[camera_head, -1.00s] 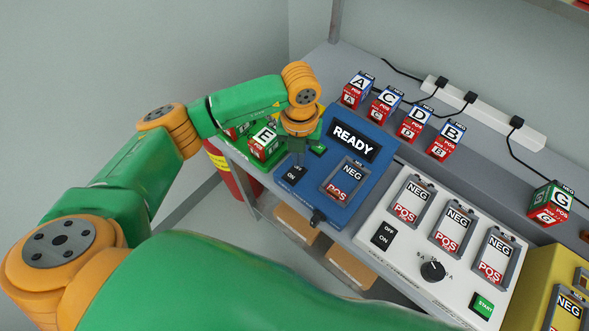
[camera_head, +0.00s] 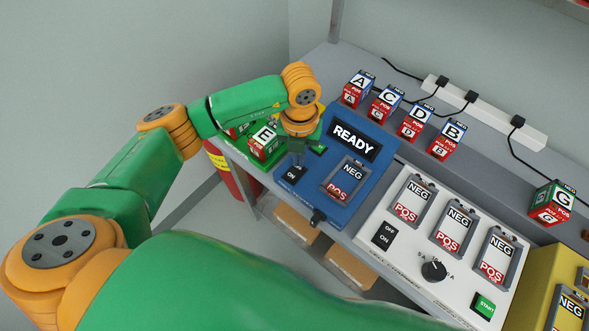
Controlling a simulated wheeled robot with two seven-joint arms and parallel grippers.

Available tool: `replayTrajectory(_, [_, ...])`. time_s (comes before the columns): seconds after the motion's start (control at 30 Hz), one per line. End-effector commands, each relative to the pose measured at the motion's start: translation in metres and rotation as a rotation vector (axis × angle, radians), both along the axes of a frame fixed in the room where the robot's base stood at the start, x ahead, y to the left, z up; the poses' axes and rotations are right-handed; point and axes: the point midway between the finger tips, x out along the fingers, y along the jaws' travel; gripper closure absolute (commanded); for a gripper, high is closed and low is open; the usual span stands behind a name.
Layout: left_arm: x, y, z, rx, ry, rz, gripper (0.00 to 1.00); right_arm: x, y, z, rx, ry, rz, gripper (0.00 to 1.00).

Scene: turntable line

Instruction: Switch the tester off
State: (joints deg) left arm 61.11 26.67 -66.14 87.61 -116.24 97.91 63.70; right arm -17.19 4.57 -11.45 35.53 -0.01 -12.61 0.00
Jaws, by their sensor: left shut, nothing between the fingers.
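The blue tester (camera_head: 326,206) stands on the bench, with a display (camera_head: 354,139) that reads READY and an empty slot (camera_head: 345,181) marked NEG and POS. Its black rocker switch (camera_head: 292,173) is at the left of its face; the ON end shows and the far end is partly hidden by my gripper. My left gripper (camera_head: 297,160) is shut and empty, pointing down at the far end of the switch. I cannot tell if it touches. My right gripper is not in view.
Block E (camera_head: 264,143) sits in a green holder left of the tester. Blocks A, C, D and B (camera_head: 447,141) stand behind it. The white charger (camera_head: 378,258) and a yellow unit (camera_head: 546,300) are at the right. Block G (camera_head: 551,204) stands at the far right.

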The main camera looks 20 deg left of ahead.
Motion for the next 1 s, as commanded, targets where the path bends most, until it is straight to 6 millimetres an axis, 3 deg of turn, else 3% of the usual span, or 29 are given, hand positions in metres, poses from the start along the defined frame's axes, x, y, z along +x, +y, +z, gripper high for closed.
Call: replayTrajectory(1.0, [0.0, 0.0, -0.011, 0.0, 0.001, 0.0, 1.0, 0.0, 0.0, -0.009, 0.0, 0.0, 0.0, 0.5])
